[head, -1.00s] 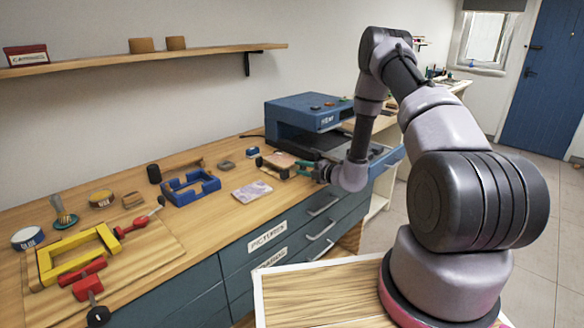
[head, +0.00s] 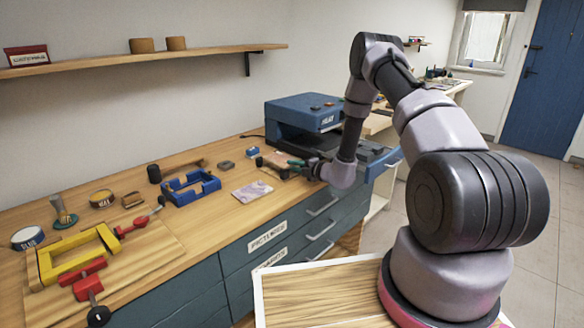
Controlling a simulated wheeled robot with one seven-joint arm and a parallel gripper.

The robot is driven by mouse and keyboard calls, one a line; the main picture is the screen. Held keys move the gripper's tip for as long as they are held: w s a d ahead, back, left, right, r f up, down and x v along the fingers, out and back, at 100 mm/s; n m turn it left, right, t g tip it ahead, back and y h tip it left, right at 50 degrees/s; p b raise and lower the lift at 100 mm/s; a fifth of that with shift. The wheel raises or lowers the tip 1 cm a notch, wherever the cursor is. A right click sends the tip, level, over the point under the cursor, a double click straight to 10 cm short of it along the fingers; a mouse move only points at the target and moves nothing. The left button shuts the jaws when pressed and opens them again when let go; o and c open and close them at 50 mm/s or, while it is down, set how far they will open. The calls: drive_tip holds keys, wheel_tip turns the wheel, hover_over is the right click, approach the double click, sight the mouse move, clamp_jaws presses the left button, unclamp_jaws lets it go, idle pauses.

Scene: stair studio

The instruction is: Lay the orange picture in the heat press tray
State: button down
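My gripper (head: 297,164) is low over the bench in front of the press. Its teal fingertips are beside a small tan-orange flat piece with dark ends (head: 277,160). I cannot tell whether this is the orange picture, or whether the fingers grip it. A pale pink-purple picture (head: 252,191) lies flat on the bench, left of and nearer than the gripper.
A blue frame-like holder (head: 191,186), small blocks (head: 226,165) and a dark cylinder (head: 154,173) stand left of the gripper. A yellow frame clamp (head: 78,252) with red parts lies on a board at the front left. Drawers (head: 268,237) line the bench front.

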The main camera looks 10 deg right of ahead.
drive_tip(key=shift+s+f, duration=0.15)
drive_tip(key=shift+f, duration=0.05)
drive_tip(key=shift+r, duration=1.25)
drive_tip(key=shift+d, duration=0.1)
drive_tip(key=r+v, duration=0.2)
drive_tip(key=v, duration=1.2)
drive_tip(key=shift+r, duration=0.2)
